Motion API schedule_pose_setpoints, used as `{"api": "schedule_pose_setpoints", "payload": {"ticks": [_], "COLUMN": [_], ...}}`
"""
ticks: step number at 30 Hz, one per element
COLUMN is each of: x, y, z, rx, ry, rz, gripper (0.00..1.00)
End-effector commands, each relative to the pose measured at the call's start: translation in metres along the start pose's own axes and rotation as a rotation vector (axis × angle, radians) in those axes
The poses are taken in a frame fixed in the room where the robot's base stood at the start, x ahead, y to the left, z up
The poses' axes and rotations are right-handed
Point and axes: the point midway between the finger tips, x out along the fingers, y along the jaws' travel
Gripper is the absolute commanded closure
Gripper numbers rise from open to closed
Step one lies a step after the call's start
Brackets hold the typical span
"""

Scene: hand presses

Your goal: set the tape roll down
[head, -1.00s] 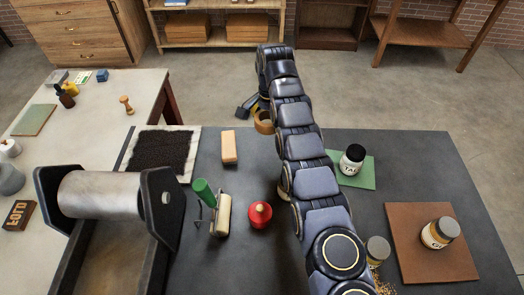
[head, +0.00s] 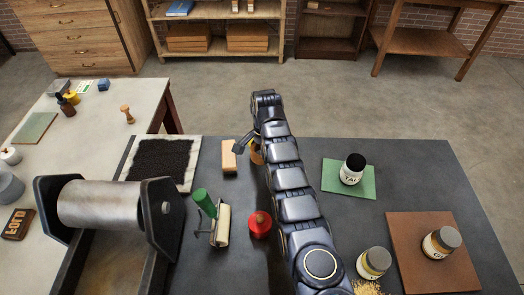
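The tape roll (head: 257,155) is a small tan-orange ring near the far edge of the dark table. My arm covers much of it. My gripper (head: 247,149) is at the far end of the arm, just beside the wooden block (head: 229,157). One dark finger shows on the left of the roll; the other is hidden. The roll stays at the fingers as the gripper moves, so it appears held. Whether the roll touches the tabletop (head: 310,150) cannot be told.
A red-topped object (head: 260,224) and a brayer with green handle (head: 211,217) stand nearer. A black inked slab (head: 165,160) lies left. A jar on a green mat (head: 349,187) is right. The tabletop between arm and green mat is clear.

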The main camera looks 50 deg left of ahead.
Motion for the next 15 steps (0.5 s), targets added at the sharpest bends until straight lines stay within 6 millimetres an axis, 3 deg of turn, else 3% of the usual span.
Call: {"api": "schedule_pose_setpoints", "payload": {"ticks": [15], "x": [0.012], "y": [0.000], "z": [0.000], "rx": [0.000], "ry": [0.001], "rz": [-0.001], "gripper": [0.61]}}
